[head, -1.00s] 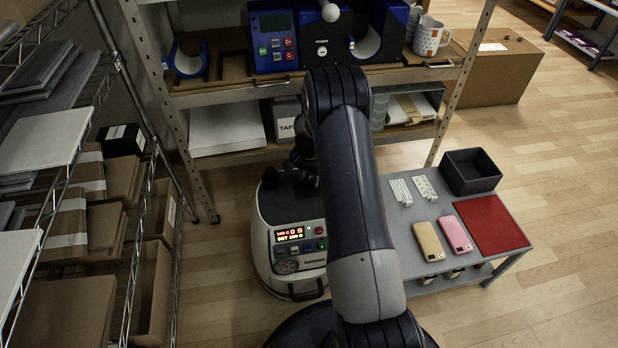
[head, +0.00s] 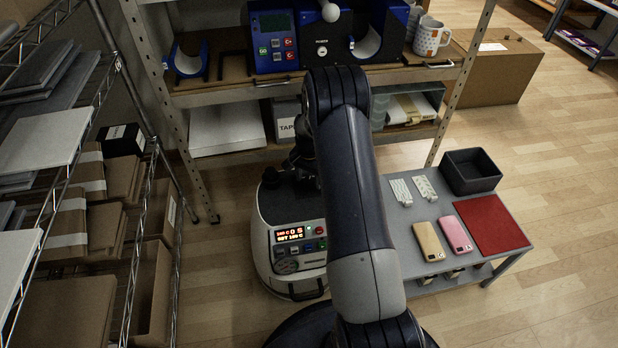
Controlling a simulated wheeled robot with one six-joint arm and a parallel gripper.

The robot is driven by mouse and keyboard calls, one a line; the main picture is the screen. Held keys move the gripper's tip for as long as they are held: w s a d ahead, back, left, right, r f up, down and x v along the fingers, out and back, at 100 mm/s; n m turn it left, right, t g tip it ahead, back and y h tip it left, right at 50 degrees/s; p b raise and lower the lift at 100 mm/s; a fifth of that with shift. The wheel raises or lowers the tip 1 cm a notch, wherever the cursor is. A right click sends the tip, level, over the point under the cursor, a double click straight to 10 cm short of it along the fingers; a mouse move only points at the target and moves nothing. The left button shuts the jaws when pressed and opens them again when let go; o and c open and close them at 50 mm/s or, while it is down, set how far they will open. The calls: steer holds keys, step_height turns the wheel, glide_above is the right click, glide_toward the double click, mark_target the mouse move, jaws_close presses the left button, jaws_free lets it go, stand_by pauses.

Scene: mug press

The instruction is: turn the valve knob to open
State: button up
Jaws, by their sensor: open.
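A round white machine (head: 287,240) stands on the floor left of my arm. It has a lit red and orange display (head: 290,234), small buttons, a round gauge and a dark top. My gripper (head: 301,165) shows only as a dark part beside my arm, over the machine's top. My arm hides most of it and its fingertips. It is open, and I cannot see whether it touches a knob.
A shelf behind holds a blue press (head: 274,38) and mugs (head: 431,37). A low grey table on the right holds a dark bin (head: 470,171), a red mat (head: 491,224) and two phone-like items (head: 429,241). A wire rack with boxes stands left. Floor is clear between rack and machine.

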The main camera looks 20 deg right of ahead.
mark_target(309, 180)
step_height(309, 180, up, 11)
steer(key=p, duration=0.2)
steer(key=shift+p, duration=0.35)
steer(key=shift+f, duration=0.15)
step_height(309, 180, down, 11)
steer(key=b, duration=0.3)
stand_by(0.5)
